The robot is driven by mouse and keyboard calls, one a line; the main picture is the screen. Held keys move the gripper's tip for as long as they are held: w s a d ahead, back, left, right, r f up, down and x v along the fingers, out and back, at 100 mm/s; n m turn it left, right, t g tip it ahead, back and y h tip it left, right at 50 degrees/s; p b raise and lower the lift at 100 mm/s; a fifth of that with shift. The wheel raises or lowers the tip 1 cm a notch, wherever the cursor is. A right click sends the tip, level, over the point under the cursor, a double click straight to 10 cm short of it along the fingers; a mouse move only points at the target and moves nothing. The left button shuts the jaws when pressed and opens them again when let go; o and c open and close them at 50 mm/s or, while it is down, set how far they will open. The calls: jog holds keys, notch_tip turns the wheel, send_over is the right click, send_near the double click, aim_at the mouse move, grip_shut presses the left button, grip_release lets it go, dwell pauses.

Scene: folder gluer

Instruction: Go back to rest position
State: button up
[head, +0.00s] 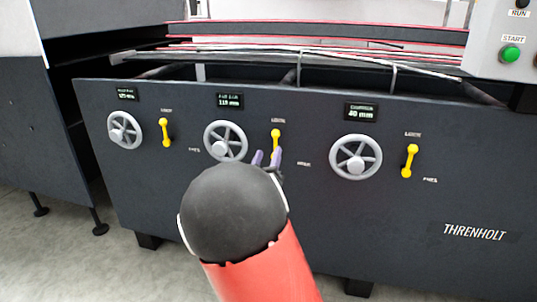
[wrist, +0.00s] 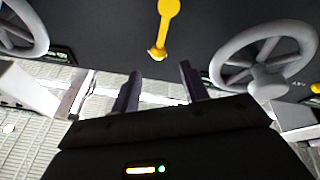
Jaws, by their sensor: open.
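My gripper (head: 267,158) is in front of the middle of the dark machine panel (head: 330,225), just below the middle yellow lever (head: 275,142). In the wrist view, the fingers of my gripper (wrist: 160,85) are apart with nothing between them. The middle yellow lever (wrist: 166,28) shows beyond the fingertips there, apart from them. My dark wrist and red arm hide part of the panel in the head view.
The panel has a left handwheel (head: 124,130), a middle handwheel (head: 226,141) and a right handwheel (head: 356,157). A left yellow lever (head: 166,132) and a right yellow lever (head: 409,161) stand beside them. A green START button (head: 510,53) is at upper right.

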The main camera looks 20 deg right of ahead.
dwell(0.3)
jog(key=s+a+f+g+y, duration=0.1)
jog(key=s+g+y, duration=0.3)
jog(key=s, duration=0.7)
jog(key=s+a+f+n+g+y+p, duration=0.1)
jog(key=s+a+g+y, duration=0.3)
jog(key=s, duration=0.7)
jog(key=s+a+n+g+y+p, duration=0.1)
jog(key=s+a+g+y, duration=0.2)
jog(key=s, duration=0.8)
jog(key=shift+s+f+g+y, duration=0.15)
jog(key=shift+f+g+y, duration=0.25)
jog(key=shift+g+y, duration=0.35)
jog(key=shift+a, duration=0.1)
